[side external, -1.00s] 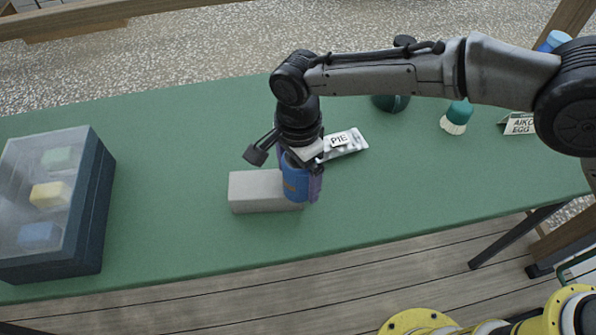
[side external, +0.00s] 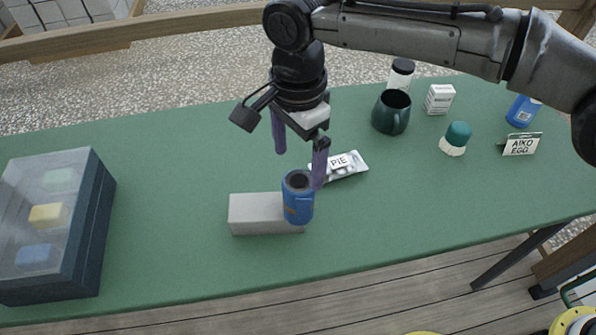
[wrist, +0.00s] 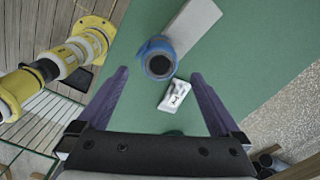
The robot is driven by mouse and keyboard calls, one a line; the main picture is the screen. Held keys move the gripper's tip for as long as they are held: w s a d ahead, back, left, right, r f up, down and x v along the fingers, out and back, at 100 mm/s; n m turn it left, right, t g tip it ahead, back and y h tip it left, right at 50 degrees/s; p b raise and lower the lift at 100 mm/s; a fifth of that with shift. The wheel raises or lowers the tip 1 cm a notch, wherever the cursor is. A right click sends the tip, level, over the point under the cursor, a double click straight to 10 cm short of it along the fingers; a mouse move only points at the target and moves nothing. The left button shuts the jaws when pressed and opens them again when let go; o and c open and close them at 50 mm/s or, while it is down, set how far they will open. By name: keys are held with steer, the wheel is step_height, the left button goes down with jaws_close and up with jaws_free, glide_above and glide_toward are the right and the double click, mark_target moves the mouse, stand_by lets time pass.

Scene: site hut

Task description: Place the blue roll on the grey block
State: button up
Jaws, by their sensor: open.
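The blue roll (side external: 298,199) stands upright at the right end of the grey block (side external: 255,210), seemingly on its top face and reaching slightly past its right edge. In the wrist view the roll (wrist: 158,60) shows its dark round hole and covers the near end of the block (wrist: 196,24). My gripper (side external: 299,170) is open above the roll, its purple fingers apart. One fingertip overlaps the roll's upper right side in the side view. In the wrist view the roll lies beyond and between the open fingertips (wrist: 160,73), with nothing held.
A silver packet labelled PIE (side external: 345,167) lies just behind the roll. A lidded case (side external: 95,225) stands at the left. A dark green mug (side external: 391,112), a brush (side external: 456,138), a white box (side external: 439,99) and a sign (side external: 520,145) stand at the right. The green table (side external: 165,200) is clear between case and block.

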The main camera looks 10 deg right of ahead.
steer(key=shift+r, duration=0.5)
steer(key=shift+d+r, duration=0.1)
steer(key=s+d+r+n+t, duration=0.15)
steer(key=d+r, duration=0.25)
steer(key=d, duration=0.5)
steer(key=s+d+r+n+y, duration=0.1)
steer(key=d+r+n, duration=0.25)
steer(key=d, duration=0.55)
steer(key=s+d+r+n+t, duration=0.1)
steer(key=d+r, duration=0.4)
steer(key=d, duration=0.4)
steer(key=s+d+f+n+t, duration=0.1)
steer(key=s+d+f+n, duration=0.1)
steer(key=s+d, duration=0.3)
steer(key=s+d+f+n+t, duration=0.1)
steer(key=s+d+f+n, duration=0.1)
steer(key=s+d, duration=0.3)
steer(key=s+d+f+n+t+h, duration=0.1)
steer(key=s+d+f+n, duration=0.1)
steer(key=s+d, duration=0.3)
steer(key=s+f, duration=0.1)
steer(key=s, duration=0.2)
steer(key=shift+d+f+n, duration=0.2)
steer(key=shift+f+n, duration=0.1)
